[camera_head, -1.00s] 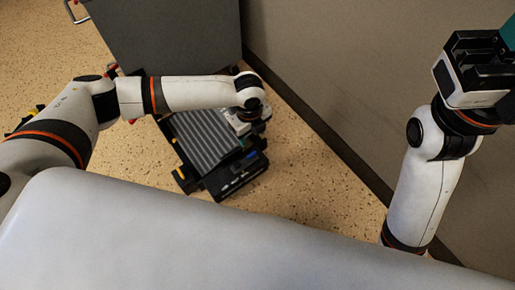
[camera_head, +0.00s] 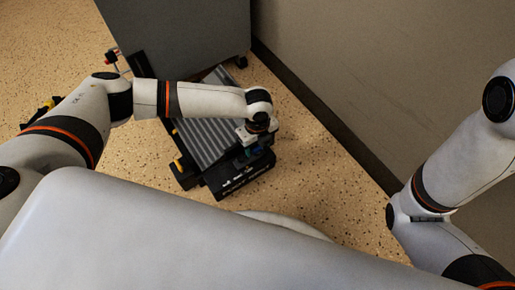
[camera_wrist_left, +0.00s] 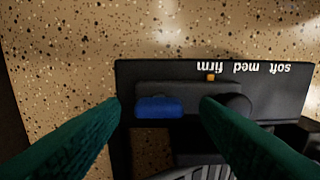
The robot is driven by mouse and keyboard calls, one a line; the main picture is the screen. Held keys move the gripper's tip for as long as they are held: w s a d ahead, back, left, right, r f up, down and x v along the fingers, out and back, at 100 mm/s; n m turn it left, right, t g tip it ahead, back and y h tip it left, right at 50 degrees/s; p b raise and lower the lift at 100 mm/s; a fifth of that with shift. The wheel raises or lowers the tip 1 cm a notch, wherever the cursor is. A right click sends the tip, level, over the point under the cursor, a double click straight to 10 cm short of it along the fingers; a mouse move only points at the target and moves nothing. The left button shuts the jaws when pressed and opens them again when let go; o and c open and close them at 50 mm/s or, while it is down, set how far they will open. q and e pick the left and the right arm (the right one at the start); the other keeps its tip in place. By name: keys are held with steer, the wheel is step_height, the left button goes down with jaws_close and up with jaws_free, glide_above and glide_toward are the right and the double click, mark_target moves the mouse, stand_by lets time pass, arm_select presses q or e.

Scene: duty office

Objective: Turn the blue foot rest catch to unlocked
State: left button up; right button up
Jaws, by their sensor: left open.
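The foot rest (camera_head: 205,142) stands on the floor, with a grey ribbed top and a black front panel (camera_head: 243,180). In the left wrist view the blue catch (camera_wrist_left: 158,108) lies on the black panel (camera_wrist_left: 290,95), its long side running left to right. My left gripper (camera_head: 252,150) is over the front end of the foot rest. In the left wrist view its green fingers (camera_wrist_left: 160,104) are open, one on each side of the catch, with nothing between them held. I cannot tell how far above the catch they are. My right gripper is out of view; only its arm shows.
A dark round knob (camera_wrist_left: 237,104) sits right of the catch, by an orange mark (camera_wrist_left: 211,77) and upside-down "soft med firm" lettering. A grey cabinet (camera_head: 180,35) stands behind the foot rest. A wall (camera_head: 350,80) runs along the right. Speckled floor (camera_head: 320,175) is free between.

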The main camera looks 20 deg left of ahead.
arm_select(q)
steer(key=shift+f, duration=0.4)
